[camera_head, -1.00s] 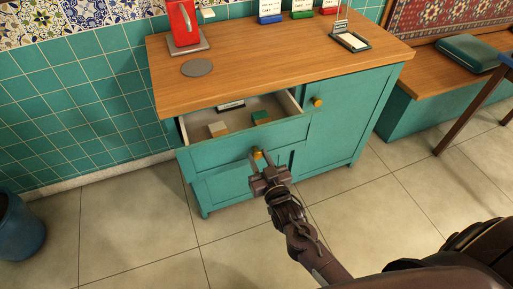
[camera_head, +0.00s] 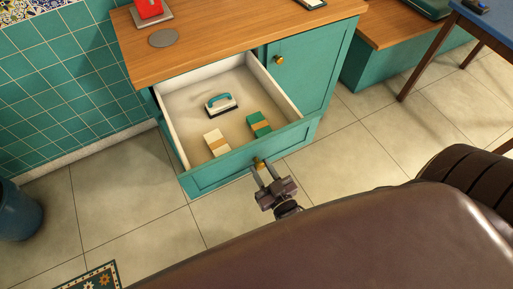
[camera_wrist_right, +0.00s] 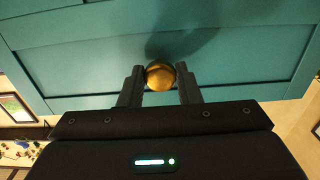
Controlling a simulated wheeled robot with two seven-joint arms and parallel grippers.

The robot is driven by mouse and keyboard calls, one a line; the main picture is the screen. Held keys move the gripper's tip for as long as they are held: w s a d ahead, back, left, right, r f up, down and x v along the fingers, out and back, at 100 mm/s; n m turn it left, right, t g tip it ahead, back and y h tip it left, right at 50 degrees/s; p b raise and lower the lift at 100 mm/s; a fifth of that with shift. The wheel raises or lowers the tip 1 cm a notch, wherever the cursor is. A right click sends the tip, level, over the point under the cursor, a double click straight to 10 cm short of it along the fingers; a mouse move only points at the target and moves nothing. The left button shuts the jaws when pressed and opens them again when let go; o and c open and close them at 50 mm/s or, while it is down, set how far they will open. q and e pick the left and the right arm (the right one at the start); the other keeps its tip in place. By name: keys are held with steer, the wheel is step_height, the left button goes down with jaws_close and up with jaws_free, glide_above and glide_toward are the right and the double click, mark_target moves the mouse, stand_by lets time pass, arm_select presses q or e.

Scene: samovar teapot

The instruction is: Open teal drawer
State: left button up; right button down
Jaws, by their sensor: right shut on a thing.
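The teal drawer (camera_head: 224,172) is pulled far out of the teal cabinet (camera_head: 312,66). Its inside shows from above in the head view. The brass knob (camera_head: 260,164) is at the middle of the drawer front. My right gripper (camera_head: 263,172) is at this knob. In the right wrist view my right gripper (camera_wrist_right: 160,82) is shut on the knob (camera_wrist_right: 160,76), with one finger on each side, and the teal drawer front (camera_wrist_right: 95,65) fills the upper part. My left gripper is not in view.
The drawer holds a brush with a teal handle (camera_head: 222,104), a cream block (camera_head: 216,142) and a green block (camera_head: 258,124). A second brass knob (camera_head: 278,60) is on the cabinet door. A blue bin (camera_head: 18,212) stands at left. Tiled floor (camera_head: 120,200) is clear around the drawer.

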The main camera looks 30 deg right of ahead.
steer(key=shift+s, duration=0.4)
steer(key=c, duration=1.1)
jaws_free()
steer(key=s, duration=0.7)
steer(key=shift+s+d, duration=0.15)
steer(key=shift+s, duration=0.25)
